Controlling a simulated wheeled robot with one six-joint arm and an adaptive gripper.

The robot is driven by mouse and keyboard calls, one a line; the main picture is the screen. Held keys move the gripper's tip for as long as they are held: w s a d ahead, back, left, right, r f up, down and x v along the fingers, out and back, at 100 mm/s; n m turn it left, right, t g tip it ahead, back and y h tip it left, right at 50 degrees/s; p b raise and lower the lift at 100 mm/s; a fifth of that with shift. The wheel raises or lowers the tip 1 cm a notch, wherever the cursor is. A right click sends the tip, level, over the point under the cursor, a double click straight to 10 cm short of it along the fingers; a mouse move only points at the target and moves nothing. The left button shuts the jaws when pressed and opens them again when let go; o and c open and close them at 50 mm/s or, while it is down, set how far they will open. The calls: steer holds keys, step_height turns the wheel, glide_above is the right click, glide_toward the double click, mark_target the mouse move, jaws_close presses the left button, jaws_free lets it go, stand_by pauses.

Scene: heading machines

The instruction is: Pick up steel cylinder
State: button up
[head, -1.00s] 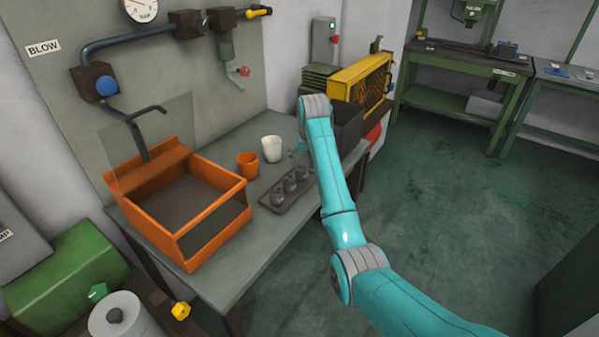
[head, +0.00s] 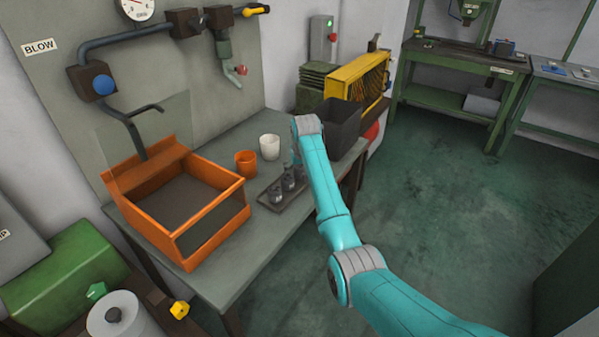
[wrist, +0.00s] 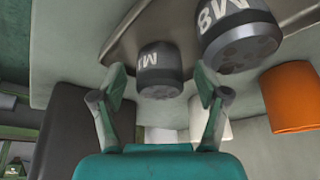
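In the wrist view one grey cylinder (wrist: 160,72) with white lettering lies between and just beyond my fingertips. A larger-looking lettered cylinder (wrist: 238,38) is to its right, outside the fingers. My gripper (wrist: 160,98) is open, with a finger on each side of the nearer cylinder's line and no clear contact. In the head view my gripper is mostly hidden by my arm near the tray's far end.
An orange cup (head: 246,163) and a white cup (head: 269,147) stand behind the tray. An orange open box (head: 215,190) is to the left. A dark bin (head: 340,128) and a yellow slatted unit (head: 357,78) are to the right. Open floor lies right of the bench.

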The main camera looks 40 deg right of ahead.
jaws_close()
